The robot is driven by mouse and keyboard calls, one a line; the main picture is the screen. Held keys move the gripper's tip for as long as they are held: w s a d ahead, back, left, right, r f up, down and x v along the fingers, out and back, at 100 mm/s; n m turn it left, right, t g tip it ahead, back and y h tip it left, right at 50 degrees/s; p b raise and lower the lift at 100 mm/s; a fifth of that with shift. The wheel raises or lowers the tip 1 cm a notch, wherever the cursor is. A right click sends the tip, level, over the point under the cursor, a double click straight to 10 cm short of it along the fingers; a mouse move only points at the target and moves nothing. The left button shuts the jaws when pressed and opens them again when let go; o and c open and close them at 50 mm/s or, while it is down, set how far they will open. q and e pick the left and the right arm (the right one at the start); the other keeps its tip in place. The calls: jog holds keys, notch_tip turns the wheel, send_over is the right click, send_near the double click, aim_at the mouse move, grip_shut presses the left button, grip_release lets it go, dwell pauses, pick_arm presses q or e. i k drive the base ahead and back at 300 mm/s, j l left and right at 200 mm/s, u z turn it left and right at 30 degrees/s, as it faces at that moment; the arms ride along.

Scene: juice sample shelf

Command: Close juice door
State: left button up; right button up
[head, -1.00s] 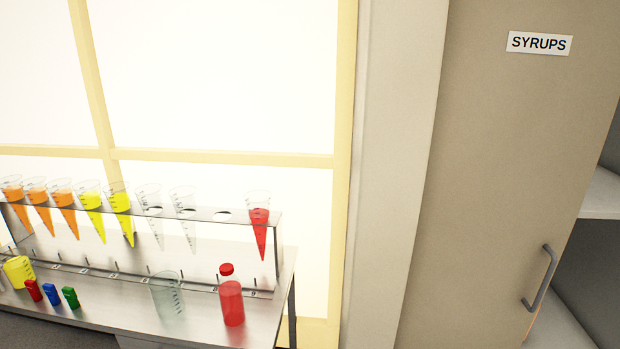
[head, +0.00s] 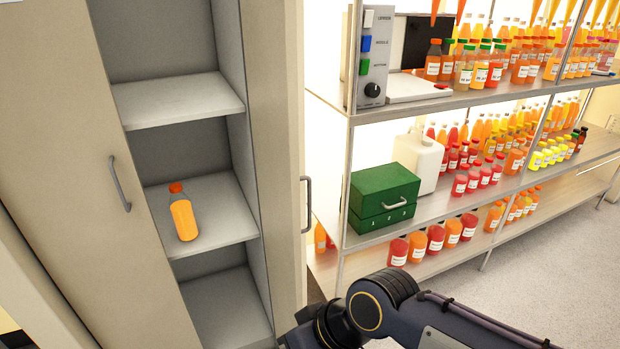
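A tall beige cabinet stands at the left of the head view. Its left door (head: 70,150) covers the left part of the front and has a grey handle (head: 119,184) near its right edge. The right door (head: 277,150) stands open, seen nearly edge-on, with a grey handle (head: 307,205) on its right side. No juice label is readable on either door. An orange bottle (head: 183,218) stands on the middle shelf inside. My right arm reaches in from the bottom right, below the open door; its gripper is out of frame. My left gripper is not in view.
A metal rack (head: 346,160) right of the cabinet holds many juice bottles, a green box (head: 383,196), a white canister (head: 420,160) and a device with a knob (head: 372,60). The rack stands close to the open door. Floor (head: 560,265) is free at lower right.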

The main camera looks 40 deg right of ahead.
aim_at(269, 26)
jog(key=l, duration=0.6)
jog(key=i+l+z, duration=0.1)
jog(key=l, duration=0.55)
jog(key=i+l, duration=0.1)
jog(key=l, duration=0.5)
jog(key=k+l, duration=0.1)
jog(key=k, duration=0.15)
jog(key=u, duration=0.05)
